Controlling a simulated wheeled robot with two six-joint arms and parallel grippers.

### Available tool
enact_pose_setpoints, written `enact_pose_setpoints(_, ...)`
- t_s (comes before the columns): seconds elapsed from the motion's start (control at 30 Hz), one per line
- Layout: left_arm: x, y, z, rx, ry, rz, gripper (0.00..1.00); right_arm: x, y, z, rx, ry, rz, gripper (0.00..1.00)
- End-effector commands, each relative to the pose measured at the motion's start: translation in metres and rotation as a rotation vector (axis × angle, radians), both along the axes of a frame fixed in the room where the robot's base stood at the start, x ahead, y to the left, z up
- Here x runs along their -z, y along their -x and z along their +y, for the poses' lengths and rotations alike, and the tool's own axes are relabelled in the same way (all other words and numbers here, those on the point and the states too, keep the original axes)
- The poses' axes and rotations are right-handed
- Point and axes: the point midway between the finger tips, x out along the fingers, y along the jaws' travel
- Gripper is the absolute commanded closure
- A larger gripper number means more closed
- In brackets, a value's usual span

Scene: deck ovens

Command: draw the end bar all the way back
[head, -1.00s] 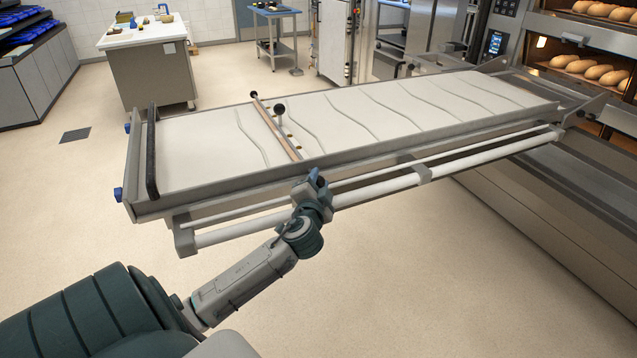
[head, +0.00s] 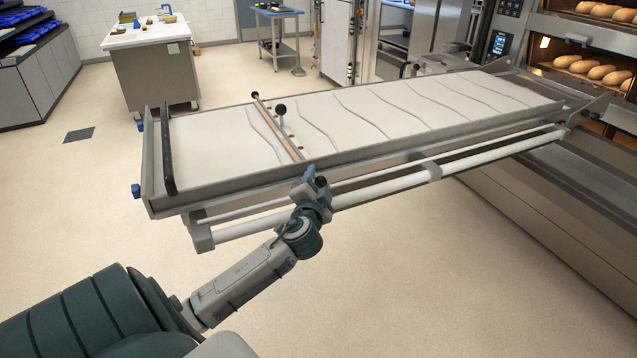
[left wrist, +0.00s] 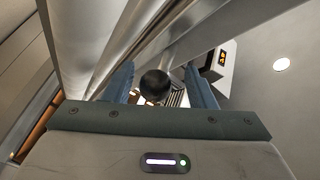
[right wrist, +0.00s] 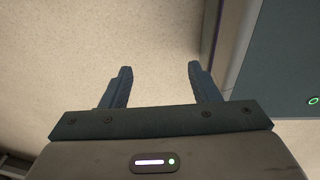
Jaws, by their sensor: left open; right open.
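A pale, wooden-looking bar (head: 276,125) lies across the white belt (head: 200,140) of the long loader, left of its middle. I take it as the end bar. A black ball knob (head: 281,108) stands up from it. My left gripper (head: 316,180) is at the loader's near side, by the bar's near end. A dark ball knob (left wrist: 154,85) shows between its open fingers (left wrist: 160,88) in the left wrist view; I cannot tell whether they touch it. My right gripper (right wrist: 160,85) is open and empty over bare floor.
A black bar (head: 167,150) crosses the loader's left end. A pale rail (head: 380,188) runs along its near side below my left gripper. The oven (head: 595,45) with loaves stands at the right. The floor (head: 420,280) in front is clear.

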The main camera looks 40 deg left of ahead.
Motion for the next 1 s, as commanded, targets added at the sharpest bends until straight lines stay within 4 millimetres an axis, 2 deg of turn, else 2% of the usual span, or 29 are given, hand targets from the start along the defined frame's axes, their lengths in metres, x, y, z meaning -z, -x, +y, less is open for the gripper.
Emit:
enact_pose_setpoints(0.17,0.000,0.001,-0.001,0.001,0.001,-0.001,0.49,0.001,0.004,0.001,0.000,-0.002,0.005,0.44)
enact_pose_setpoints(0.27,0.001,0.009,-0.007,0.003,0.001,-0.002,0.49,0.005,0.004,0.003,0.001,-0.003,0.005,0.44)
enact_pose_setpoints(0.7,0.003,0.078,-0.050,0.001,0.003,-0.001,0.49,0.025,-0.005,0.008,0.002,-0.008,-0.004,0.44)
enact_pose_setpoints(0.83,0.001,0.088,-0.057,0.000,0.002,-0.002,0.49,0.026,-0.009,0.007,0.002,-0.008,-0.009,0.44)
enact_pose_setpoints(1.0,0.000,0.092,-0.059,-0.002,0.001,-0.002,0.49,0.026,-0.008,0.005,0.001,-0.005,-0.006,0.44)
